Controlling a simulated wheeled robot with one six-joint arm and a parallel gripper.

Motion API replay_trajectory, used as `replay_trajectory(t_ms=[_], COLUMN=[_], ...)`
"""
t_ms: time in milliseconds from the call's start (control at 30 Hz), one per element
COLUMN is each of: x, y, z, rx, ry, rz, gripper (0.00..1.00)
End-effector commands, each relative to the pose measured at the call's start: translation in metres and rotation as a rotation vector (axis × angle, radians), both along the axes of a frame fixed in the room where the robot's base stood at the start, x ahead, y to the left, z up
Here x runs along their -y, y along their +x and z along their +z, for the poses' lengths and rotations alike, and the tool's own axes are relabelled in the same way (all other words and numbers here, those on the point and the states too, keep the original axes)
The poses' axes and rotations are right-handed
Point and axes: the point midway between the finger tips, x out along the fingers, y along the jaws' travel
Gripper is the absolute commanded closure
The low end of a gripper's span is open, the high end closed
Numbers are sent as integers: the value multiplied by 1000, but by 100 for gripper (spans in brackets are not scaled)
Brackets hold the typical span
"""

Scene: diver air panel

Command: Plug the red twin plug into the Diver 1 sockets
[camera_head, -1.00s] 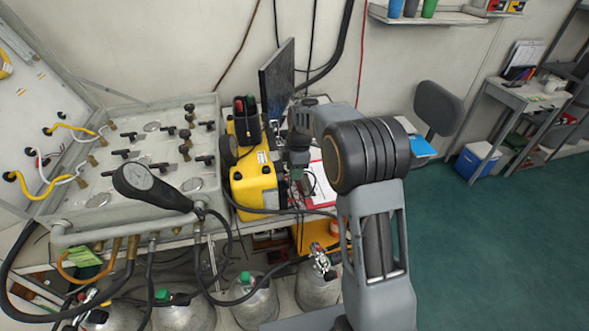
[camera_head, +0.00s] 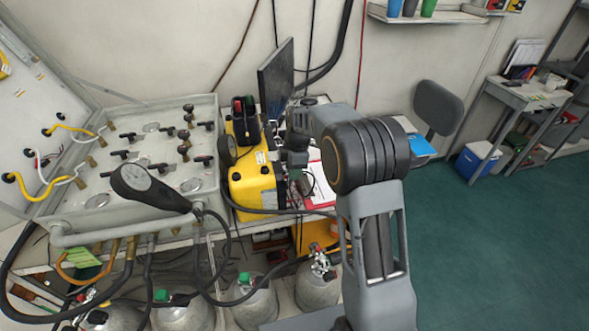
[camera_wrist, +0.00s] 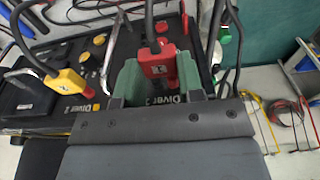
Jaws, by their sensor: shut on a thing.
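My gripper (camera_wrist: 160,80) has green fingers, shut on the red twin plug (camera_wrist: 157,64). The plug's dark cable rises from its top. Its lower end and any contact with sockets are hidden behind the gripper body. Just beyond it is a dark panel with a "Diver" label (camera_wrist: 165,99), its number unclear. To the left, a yellow plug (camera_wrist: 66,82) with a red part sits by a label reading like "Diver 2" (camera_wrist: 82,107). In the head view the gripper (camera_head: 296,178) is beside the yellow case (camera_head: 252,186), partly hidden by my arm; the red plug cannot be made out there.
A dark monitor (camera_head: 276,80) stands behind. Hoses and cables (camera_wrist: 225,50) run close to the plug's right. Gas cylinders (camera_head: 258,303) stand below. The teal floor at right is open.

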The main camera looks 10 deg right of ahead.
Motion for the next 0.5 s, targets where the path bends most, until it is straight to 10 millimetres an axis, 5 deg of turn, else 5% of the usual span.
replay_trajectory(t_ms=[500], x=[-11], y=[0], z=[1], rx=[0], ry=[10], rz=[11], gripper=[93])
